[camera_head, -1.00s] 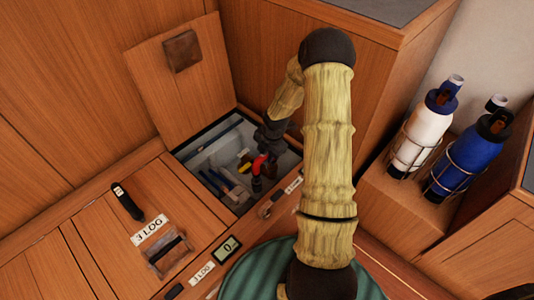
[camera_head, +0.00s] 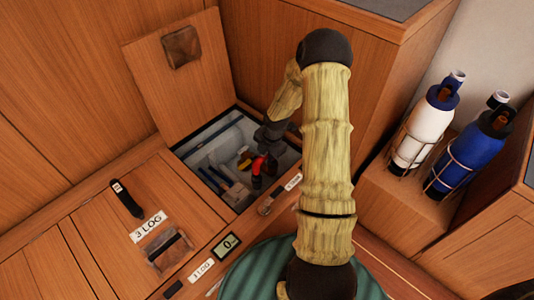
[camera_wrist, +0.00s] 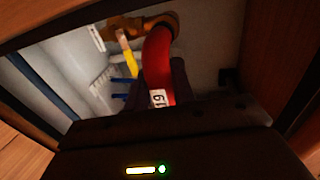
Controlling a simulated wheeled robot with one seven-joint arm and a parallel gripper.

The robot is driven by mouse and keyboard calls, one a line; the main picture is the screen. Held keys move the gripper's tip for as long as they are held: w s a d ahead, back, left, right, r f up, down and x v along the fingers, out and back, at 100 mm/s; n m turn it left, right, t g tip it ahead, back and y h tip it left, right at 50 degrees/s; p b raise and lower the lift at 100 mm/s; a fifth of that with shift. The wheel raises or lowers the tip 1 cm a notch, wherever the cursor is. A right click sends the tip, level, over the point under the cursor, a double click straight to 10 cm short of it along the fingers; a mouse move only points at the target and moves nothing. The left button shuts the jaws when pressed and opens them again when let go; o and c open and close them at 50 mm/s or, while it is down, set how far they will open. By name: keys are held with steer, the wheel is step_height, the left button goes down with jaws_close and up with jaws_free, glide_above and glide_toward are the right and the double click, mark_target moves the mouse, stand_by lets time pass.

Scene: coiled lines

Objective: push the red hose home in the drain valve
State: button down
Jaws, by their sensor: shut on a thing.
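The red hose (camera_wrist: 158,55) rises from between my gripper's (camera_wrist: 160,88) dark fingers and bends up to a brass-coloured fitting (camera_wrist: 122,30), which looks like the drain valve. The hose's top end meets or overlaps the fitting's round part; how deep it sits, I cannot tell. A white tag with dark characters (camera_wrist: 158,97) is on the hose near the fingers. In the head view, the red hose (camera_head: 258,164) shows as a short piece at my gripper (camera_head: 257,175), inside the open locker. My gripper is shut on the hose. My arm hides part of the locker.
A yellow handle-like piece (camera_wrist: 128,57) hangs beside the fitting. Blue lines (camera_head: 212,180) lie in the locker. The raised lid (camera_head: 180,85) stands behind. Bottles (camera_head: 425,130) stand in racks at right.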

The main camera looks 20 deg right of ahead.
steer(key=shift+f+b, duration=0.3)
steer(key=shift+f, duration=0.45)
steer(key=c, duration=1.1)
jaws_free()
steer(key=shift+o, duration=0.4)
steer(key=o, duration=0.3)
steer(key=shift+r, duration=0.2)
steer(key=shift+r+p, duration=3.4)
steer(key=shift+p, duration=0.5)
